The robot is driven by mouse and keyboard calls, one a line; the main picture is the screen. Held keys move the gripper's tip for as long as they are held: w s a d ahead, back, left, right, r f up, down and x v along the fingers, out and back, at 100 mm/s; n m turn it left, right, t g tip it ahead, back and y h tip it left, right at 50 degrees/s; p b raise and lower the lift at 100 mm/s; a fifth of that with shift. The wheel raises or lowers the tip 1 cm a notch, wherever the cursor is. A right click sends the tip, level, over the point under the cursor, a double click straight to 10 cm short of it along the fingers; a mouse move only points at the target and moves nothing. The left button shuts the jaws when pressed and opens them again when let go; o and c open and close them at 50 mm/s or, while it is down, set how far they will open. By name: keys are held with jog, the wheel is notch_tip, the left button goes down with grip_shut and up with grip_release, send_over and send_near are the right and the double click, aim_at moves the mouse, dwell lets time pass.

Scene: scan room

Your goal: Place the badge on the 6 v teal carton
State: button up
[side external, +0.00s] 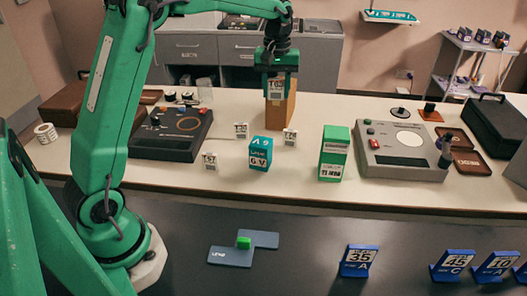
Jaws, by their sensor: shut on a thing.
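The teal carton (261,153), marked 6 V on its label, stands upright on the beige bench near the middle. My gripper (276,84) is in the air, above and slightly right of the teal carton in the picture. It is shut on what looks like a white badge (276,91) with dark print, upright and apart from the teal carton. The fingertips are small here and partly hard to make out. A brown carton (283,113) stands on the bench just behind or below my gripper; the gripper overlaps its upper part.
Small white coded stands (241,130), (290,137) and (210,161) surround the teal carton. A green carton (334,153) stands to its right. A dark device (172,133) is left, a grey device (403,150) right. Blue labelled blocks (358,261) sit on the dark front surface.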

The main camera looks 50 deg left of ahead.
jog(key=s+d+r, duration=0.1)
jog(key=s+d, duration=1)
jog(key=d, duration=0.2)
jog(key=shift+s+r, duration=0.15)
jog(key=shift+s, duration=0.2)
send_over(261, 143)
notch_tip(261, 143, down, 7)
jog(key=shift+a, duration=0.1)
jog(key=shift+f, duration=2)
jog(key=shift+f, duration=0.15)
jog(key=o, duration=0.9)
jog(key=shift+o, duration=0.2)
